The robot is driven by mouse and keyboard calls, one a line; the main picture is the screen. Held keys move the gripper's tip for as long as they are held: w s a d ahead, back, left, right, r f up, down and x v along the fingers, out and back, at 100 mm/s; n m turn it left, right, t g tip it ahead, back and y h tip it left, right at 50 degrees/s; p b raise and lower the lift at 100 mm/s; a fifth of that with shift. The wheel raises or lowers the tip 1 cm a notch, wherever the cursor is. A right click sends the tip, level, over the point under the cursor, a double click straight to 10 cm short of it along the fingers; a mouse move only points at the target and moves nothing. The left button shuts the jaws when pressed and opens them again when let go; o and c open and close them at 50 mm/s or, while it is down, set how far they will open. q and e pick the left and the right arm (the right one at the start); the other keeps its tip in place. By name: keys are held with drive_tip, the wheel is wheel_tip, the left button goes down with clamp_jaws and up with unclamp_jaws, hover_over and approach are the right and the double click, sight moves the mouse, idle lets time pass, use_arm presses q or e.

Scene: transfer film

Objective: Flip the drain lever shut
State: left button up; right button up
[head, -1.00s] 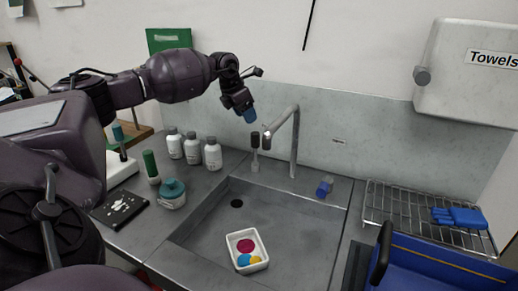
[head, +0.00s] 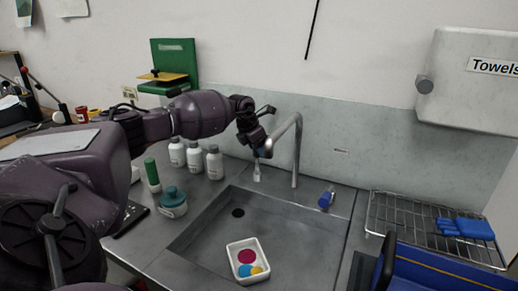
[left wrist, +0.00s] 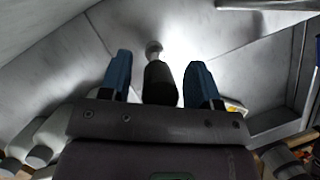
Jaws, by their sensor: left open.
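The lever (head: 257,173), with a pale metal base, stands upright on the sink deck just left of the faucet. My left gripper (head: 262,152) is above it, pointing down, and hides its dark handle in the head view. In the left wrist view the dark handle (left wrist: 161,84) lies between the two blue fingertips of the open left gripper (left wrist: 160,72), with a gap on each side. The round metal part beyond it shows near the top. The sink's dark drain hole (head: 238,212) is at the basin's back left. My right gripper is not in view.
The tall curved faucet (head: 296,155) stands close to the right of the gripper. Several white bottles (head: 195,160) and a teal jar (head: 173,203) stand left of the sink. A white tray (head: 233,263) lies in the basin. A small blue item (head: 326,200) is right of the faucet.

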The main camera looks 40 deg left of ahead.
use_arm(q)
drive_tip(key=shift+f, duration=0.1)
clamp_jaws()
idle(0.3)
